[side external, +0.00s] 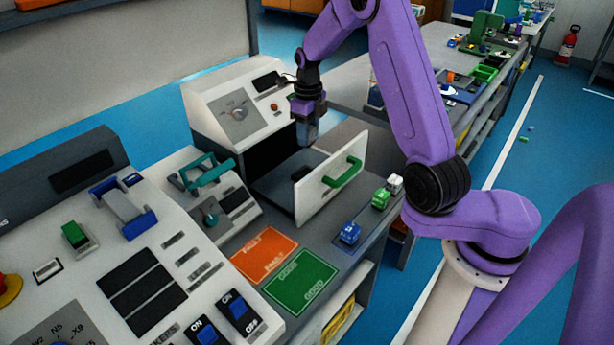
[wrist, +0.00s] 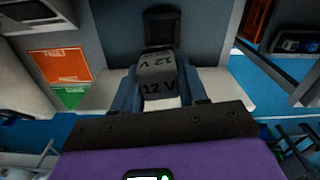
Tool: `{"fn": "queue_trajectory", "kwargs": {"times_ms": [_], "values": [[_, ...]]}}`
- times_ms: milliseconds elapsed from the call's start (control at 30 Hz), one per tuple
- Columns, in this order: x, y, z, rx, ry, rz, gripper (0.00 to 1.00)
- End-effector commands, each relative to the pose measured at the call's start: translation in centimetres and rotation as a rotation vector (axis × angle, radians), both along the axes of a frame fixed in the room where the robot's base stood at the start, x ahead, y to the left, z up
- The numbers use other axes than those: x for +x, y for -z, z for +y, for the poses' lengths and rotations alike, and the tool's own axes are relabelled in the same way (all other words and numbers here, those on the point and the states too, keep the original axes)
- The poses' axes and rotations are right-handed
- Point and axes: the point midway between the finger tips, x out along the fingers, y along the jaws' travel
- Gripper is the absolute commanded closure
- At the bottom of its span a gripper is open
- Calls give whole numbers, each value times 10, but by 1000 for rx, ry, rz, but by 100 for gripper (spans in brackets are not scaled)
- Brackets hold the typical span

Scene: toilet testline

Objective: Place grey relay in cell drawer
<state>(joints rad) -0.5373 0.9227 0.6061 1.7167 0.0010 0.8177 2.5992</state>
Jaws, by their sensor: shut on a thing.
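My gripper (side external: 307,138) hangs over the open cell drawer in the side view, with its fingers pointing down near the drawer's back part. In the wrist view the gripper (wrist: 160,92) has its two blue fingers shut on the grey relay (wrist: 158,72), a block marked "12 V". In the side view the relay is hard to tell apart from the fingers. The cell drawer (side external: 312,200) is pulled out of the white tester, with a white front and a green handle (side external: 343,172). Part of its inside is hidden behind the front panel.
A blue relay (side external: 349,233), a green one (side external: 380,198) and a white one (side external: 395,184) stand on the bench right of the drawer. An orange mat (side external: 264,252) and a green mat (side external: 299,281) lie in front. The white tester (side external: 236,108) stands behind the drawer.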

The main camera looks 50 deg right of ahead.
Motion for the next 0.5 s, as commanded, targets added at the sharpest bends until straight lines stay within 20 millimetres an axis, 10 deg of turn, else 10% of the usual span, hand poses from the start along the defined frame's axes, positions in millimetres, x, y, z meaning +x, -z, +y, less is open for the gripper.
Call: {"fn": "queue_trajectory", "kwargs": {"times_ms": [500], "values": [[2,49,-4,2,159,3,94]]}}
